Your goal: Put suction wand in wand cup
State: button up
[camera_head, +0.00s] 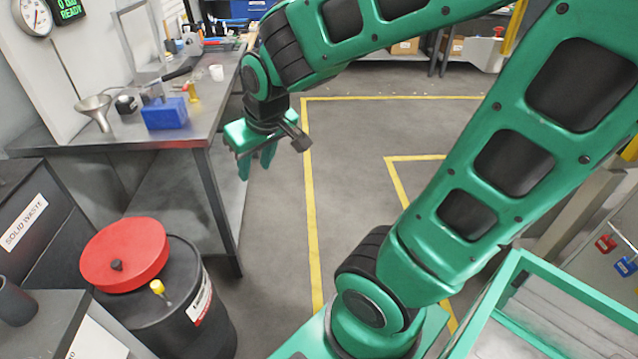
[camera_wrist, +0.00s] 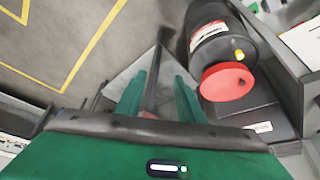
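My gripper (camera_head: 257,165) hangs in the air beside the right edge of the steel bench, fingers pointing down. In the wrist view, its two green fingers (camera_wrist: 158,95) stand apart with a gap between them. A dark bar seen between the fingers looks like the bench leg behind them, not something held. A small white cup (camera_head: 217,73) stands on the bench, but I cannot tell if it is the wand cup. A dark long-handled tool (camera_head: 180,70) lies near it. I cannot make out the suction wand for certain.
The steel bench (camera_head: 120,143) also holds a metal funnel (camera_head: 95,110), a blue block (camera_head: 164,113) and a yellow item (camera_head: 193,90). A black drum (camera_head: 190,310) with a red lid (camera_head: 125,255) stands in front. The floor right of the bench is clear.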

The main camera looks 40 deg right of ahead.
jog(key=s+d+m+g, duration=0.2)
jog(key=s+d, duration=0.3)
jog(key=s, duration=0.4)
jog(key=s+d+m+g, duration=0.3)
jog(key=s+d+m, duration=0.1)
jog(key=s, duration=0.6)
jog(key=shift+d+f+y, duration=0.25)
jog(key=shift+d+y, duration=0.05)
jog(key=shift+d, duration=0.2)
jog(key=shift+w, duration=0.1)
jog(key=shift+w+f, duration=0.35)
jog(key=shift+w, duration=0.4)
jog(key=shift+s+r, duration=0.1)
jog(key=shift+c, duration=0.5)
